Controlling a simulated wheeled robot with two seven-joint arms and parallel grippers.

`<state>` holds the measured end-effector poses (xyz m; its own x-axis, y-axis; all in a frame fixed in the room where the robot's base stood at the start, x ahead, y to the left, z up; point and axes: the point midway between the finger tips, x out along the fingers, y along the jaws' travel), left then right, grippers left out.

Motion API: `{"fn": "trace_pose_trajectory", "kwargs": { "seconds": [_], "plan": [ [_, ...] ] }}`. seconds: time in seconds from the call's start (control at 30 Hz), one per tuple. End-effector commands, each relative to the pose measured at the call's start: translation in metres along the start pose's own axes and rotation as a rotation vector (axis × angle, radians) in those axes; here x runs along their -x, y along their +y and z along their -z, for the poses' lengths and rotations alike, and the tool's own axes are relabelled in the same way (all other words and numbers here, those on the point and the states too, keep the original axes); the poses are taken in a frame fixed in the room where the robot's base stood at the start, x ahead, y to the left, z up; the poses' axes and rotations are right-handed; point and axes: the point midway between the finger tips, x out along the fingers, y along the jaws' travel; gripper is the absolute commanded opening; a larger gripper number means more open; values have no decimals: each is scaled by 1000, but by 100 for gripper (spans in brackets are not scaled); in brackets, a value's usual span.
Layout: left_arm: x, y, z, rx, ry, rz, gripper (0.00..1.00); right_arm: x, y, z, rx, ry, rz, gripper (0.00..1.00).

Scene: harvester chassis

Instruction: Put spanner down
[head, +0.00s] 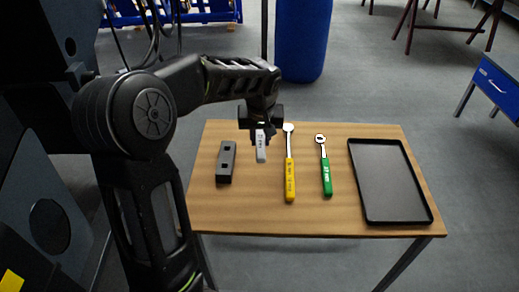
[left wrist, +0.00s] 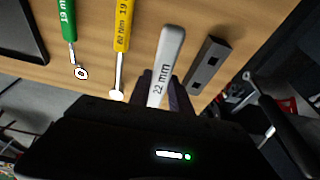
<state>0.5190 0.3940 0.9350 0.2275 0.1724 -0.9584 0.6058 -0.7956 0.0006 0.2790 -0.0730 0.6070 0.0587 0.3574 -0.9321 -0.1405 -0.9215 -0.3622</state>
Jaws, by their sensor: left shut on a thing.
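My left gripper (head: 262,133) is shut on a grey spanner (head: 261,152) above the back of the wooden table (head: 265,222). In the left wrist view the spanner (left wrist: 168,62) is marked "22 mm" and sticks out from between the dark fingers (left wrist: 160,88). The end of the spanner inside the gripper is hidden. I cannot tell how high it is above the table top. My right gripper is not in view.
On the table, a dark block with square holes (head: 226,162) lies left of the spanner. A yellow-handled tool (head: 290,178) and a green-handled tool (head: 326,176) lie to its right. An empty black tray (head: 388,182) sits at the right. Table between block and yellow tool is bare.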

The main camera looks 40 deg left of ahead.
Motion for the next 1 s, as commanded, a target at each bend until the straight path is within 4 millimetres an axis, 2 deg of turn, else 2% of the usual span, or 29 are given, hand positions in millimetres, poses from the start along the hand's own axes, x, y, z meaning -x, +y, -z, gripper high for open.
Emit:
{"fn": "trace_pose_trajectory", "kwargs": {
  "seconds": [0.3,0.4,0.73,1.0],
  "plan": [
    [-49,0,-15,-1,-3,1,0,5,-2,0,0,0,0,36],
    [-56,0,-16,-1,1,0,0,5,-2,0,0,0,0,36],
    [-60,0,-18,-1,-1,1,0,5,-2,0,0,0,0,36],
    [-90,0,-27,-1,-1,0,0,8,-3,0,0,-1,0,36]
  ]
}}
